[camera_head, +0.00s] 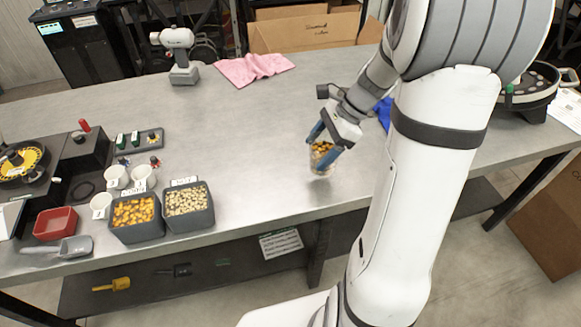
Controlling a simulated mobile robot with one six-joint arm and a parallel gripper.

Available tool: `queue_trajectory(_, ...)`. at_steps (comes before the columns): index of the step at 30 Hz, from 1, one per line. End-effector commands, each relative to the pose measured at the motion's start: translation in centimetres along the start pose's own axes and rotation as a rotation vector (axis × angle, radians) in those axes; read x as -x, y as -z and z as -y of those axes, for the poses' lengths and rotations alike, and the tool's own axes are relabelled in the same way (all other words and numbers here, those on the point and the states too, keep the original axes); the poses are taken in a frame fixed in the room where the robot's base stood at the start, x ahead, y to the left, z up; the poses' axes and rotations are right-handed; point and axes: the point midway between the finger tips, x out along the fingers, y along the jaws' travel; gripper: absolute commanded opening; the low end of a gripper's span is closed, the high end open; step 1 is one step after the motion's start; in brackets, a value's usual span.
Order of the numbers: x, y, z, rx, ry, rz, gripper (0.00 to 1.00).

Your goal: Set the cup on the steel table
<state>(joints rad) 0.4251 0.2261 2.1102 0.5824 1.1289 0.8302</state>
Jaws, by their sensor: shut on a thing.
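A clear cup (321,165) with orange-yellow seeds in it is held between the blue fingers of my gripper (324,143). My gripper is shut on the cup, near the front edge of the steel table (250,130). The cup looks upright. A faint shadow or reflection shows just below it, and I cannot tell whether its base touches the table. The fingers hide parts of its sides.
Grey bins of orange seeds (135,212) and pale seeds (187,199) stand at the left with several white cups (116,177), a red tray (55,223) and a scoop (65,248). A pink cloth (253,68) lies at the back. The table's middle is clear.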

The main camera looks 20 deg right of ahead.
Motion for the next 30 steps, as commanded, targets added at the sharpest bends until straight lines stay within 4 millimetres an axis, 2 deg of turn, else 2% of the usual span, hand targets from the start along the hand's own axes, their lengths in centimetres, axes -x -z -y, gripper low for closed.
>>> queue_trajectory(5, -0.7, 1.5, -0.1, -0.018, 0.011, 0.0, 0.45)
queue_trajectory(12, -3.1, 3.3, -0.1, -0.024, 0.014, 0.0, 0.45)
queue_trajectory(23, -3.6, 3.6, -0.1, -0.022, 0.015, -0.001, 0.44)
queue_trajectory(24, -3.5, 3.5, -0.1, -0.022, 0.015, -0.002, 0.74)
queue_trajectory(30, -3.5, 3.5, -0.1, -0.021, 0.015, -0.001, 0.9)
